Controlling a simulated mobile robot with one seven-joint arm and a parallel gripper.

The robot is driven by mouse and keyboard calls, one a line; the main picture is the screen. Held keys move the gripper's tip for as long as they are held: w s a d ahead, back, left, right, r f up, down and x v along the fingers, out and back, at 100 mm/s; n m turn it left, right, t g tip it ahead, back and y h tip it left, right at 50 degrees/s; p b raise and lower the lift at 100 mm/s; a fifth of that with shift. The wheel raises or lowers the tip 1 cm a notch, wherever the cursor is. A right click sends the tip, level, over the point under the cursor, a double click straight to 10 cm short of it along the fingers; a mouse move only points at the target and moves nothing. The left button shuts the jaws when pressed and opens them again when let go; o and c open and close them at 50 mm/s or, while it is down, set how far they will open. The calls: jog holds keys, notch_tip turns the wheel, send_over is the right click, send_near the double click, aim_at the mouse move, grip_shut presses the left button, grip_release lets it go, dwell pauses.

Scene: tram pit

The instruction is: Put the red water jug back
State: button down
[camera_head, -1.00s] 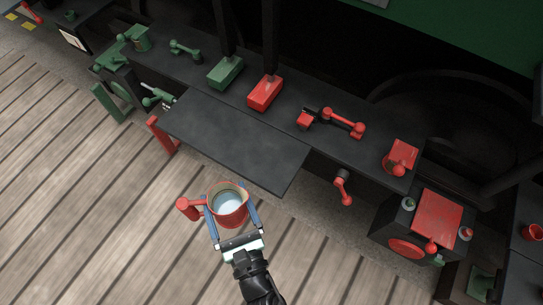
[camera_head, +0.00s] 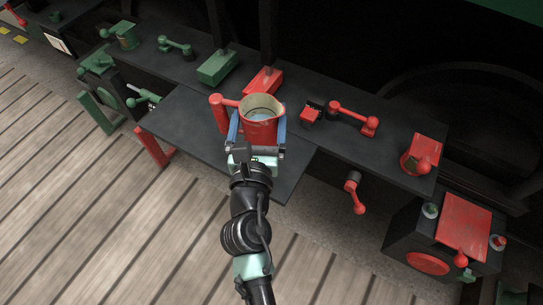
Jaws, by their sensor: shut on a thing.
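The red water jug (camera_head: 261,131) is upright, with pale water showing inside and its handle pointing left. My gripper (camera_head: 258,127) is shut around the jug's body, with one blue finger on each side. The jug appears over the dark lower shelf (camera_head: 185,118), near where this meets the raised dark bench (camera_head: 345,147). I cannot tell whether the jug's base touches the surface. The jug hides part of a red block (camera_head: 263,80) behind it.
A green block (camera_head: 217,67) stands behind left on the bench. A red lever (camera_head: 352,117) lies to the right, and a red-topped box (camera_head: 463,228) stands at the lower right. Another red lever (camera_head: 354,193) hangs below the bench edge. The shelf's left part is bare.

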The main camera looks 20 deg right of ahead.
jog(key=w+d+r+m+g+h, duration=0.1)
jog(key=w+d+r+m+h, duration=0.1)
jog(key=r, duration=0.3)
jog(key=shift+d+r+g+h, duration=0.25)
jog(key=shift+d+g+h, duration=0.15)
jog(key=shift+d+h, duration=0.15)
jog(key=shift+f, duration=0.1)
notch_tip(320, 180, down, 18)
jog(key=b, duration=0.9)
grip_release()
jog(key=shift+b, duration=0.4)
